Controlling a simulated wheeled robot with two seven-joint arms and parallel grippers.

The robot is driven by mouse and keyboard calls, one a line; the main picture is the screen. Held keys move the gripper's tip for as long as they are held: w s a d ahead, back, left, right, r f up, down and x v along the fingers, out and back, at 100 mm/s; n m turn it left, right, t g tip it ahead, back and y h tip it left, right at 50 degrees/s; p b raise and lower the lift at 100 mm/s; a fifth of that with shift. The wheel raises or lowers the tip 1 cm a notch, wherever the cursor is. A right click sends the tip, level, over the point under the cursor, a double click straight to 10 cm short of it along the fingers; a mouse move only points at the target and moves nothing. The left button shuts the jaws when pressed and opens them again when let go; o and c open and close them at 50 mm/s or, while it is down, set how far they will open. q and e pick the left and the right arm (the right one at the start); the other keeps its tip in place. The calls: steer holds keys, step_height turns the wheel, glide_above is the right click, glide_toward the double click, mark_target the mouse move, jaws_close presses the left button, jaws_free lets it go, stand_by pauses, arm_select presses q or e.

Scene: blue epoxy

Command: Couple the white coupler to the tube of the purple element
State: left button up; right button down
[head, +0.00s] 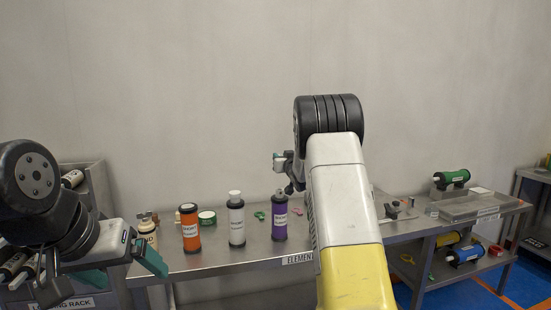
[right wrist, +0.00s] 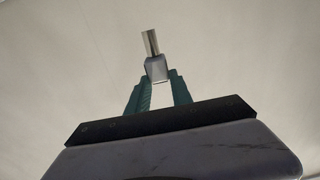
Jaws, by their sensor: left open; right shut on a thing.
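The purple element (head: 279,217) stands upright near the front of the bench, with a short grey tube (head: 279,193) on top. My right gripper (right wrist: 158,80) is shut on a small whitish block, which I take for the white coupler (right wrist: 156,69); a shiny metal piece (right wrist: 149,42) sticks out beyond it. In the head view my right forearm mostly hides this gripper, which is above and close to the purple element; I cannot tell the exact gap. My left gripper (head: 122,272) is open and empty at the lower left, by the loading rack.
White (head: 236,221) and orange (head: 190,230) elements stand left of the purple one on the steel bench (head: 215,262). A green tape roll (head: 207,217) and green clip (head: 259,215) lie behind them. A side bench at right holds a green cylinder (head: 452,177).

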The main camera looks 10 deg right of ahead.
stand_by(0.3)
steer(key=shift+f, duration=2.85)
steer(key=shift+f, duration=2.25)
steer(key=c, duration=1.1)
jaws_free()
steer(key=shift+o, duration=0.2)
steer(key=shift+s, duration=0.1)
steer(key=shift+s+d, duration=0.1)
steer(key=shift+s, duration=2.4)
steer(key=s, duration=0.7)
steer(key=shift+s, duration=0.35)
